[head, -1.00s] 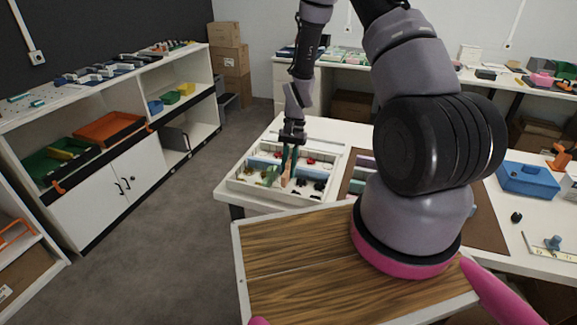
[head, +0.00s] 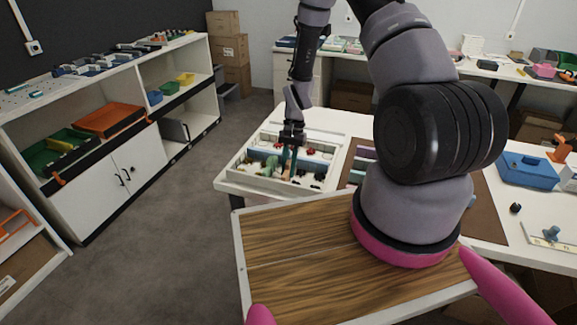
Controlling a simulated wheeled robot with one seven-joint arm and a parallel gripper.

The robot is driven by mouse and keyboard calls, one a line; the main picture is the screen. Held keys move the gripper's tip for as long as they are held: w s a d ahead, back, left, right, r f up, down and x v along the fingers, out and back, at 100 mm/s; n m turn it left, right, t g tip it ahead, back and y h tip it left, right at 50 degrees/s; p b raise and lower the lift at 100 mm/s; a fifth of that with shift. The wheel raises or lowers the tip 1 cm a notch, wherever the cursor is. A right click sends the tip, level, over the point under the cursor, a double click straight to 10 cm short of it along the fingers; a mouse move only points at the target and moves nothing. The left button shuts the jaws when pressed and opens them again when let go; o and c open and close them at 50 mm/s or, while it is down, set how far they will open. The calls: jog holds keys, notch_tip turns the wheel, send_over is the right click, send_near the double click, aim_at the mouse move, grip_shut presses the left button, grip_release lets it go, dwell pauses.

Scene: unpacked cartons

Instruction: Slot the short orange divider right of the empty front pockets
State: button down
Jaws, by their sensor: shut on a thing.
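The white compartment tray (head: 236,181) sits on the left end of the white table. My gripper (head: 290,168) points down over the tray's front middle part. It is shut on the short orange divider (head: 286,173), of which only a small orange-brown piece shows low between the fingers. The divider's lower edge is down among the tray's walls; I cannot tell whether it is in a slot. Small green, red and dark pieces lie in several pockets. The front pockets are too small in view to tell which are empty.
A brown mat (head: 357,163) with coloured strips lies right of the tray, partly behind my arm. A blue box (head: 528,172) stands farther right. The white shelf unit (head: 105,185) is at the left, with open grey floor (head: 165,245) before it.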

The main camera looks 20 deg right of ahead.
jog(key=c, duration=0.7)
grip_release()
jog(key=v, duration=1.1)
jog(key=shift+s, duration=0.1)
jog(key=s+d+r+n+t, duration=0.1)
jog(key=s+r+t, duration=0.15)
jog(key=r, duration=1.05)
jog(key=s+d+r+t, duration=0.1)
jog(key=r+t, duration=0.2)
jog(key=r, duration=0.9)
jog(key=s+r+t, duration=0.1)
jog(key=s+r, duration=0.4)
jog(key=s+d+r+n+t, duration=0.1)
jog(key=s+r+t, duration=0.1)
jog(key=s+r, duration=0.3)
jog(key=s+r+t, duration=0.2)
jog(key=s+r, duration=0.2)
jog(key=s, duration=0.2)
jog(key=shift+d+r+n+t+h, duration=0.2)
jog(key=shift+r+n+t+h, duration=0.1)
jog(key=shift+r, duration=0.1)
